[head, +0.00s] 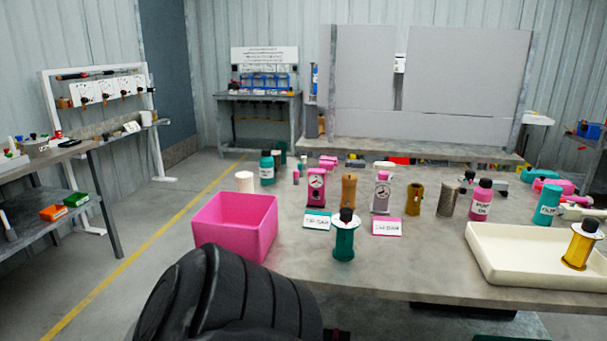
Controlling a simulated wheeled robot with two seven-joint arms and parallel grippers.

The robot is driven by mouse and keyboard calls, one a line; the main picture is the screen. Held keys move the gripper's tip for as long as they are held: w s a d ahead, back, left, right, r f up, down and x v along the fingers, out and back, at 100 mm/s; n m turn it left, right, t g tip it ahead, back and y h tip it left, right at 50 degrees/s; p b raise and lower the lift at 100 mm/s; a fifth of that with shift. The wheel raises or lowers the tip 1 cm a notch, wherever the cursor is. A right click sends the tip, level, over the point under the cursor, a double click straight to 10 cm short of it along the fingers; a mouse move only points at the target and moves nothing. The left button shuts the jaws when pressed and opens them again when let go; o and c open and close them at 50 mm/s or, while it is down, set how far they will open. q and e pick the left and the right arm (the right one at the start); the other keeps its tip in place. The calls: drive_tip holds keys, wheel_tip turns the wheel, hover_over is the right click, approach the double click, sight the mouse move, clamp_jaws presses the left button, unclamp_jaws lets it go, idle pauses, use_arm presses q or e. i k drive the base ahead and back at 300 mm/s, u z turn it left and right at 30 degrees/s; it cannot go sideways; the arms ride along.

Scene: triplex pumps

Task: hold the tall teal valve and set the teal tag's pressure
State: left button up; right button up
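A teal valve (344,243) with a white disc and black knob stands upright near the table's front edge. A teal-edged tag (317,221) lies behind it to the left; its writing is too small to read surely. A pink-edged tag (387,227) lies to the right. Behind the tags stand a pink gauge unit (316,188) and a grey-and-pink gauge unit (381,193); the needles are too small to read. A black ribbed part of my arm fills the bottom left of the view. Neither of my grippers shows.
A pink bin (234,225) stands at the table's left edge. A cream tray (500,262) at the right holds a yellow valve (580,247). A brown cylinder (348,190), a pink bottle (481,200) and a teal bottle (547,205) stand behind. The table's front middle is mostly bare.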

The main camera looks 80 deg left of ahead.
sight(346, 214)
drive_tip(key=u, duration=1.95)
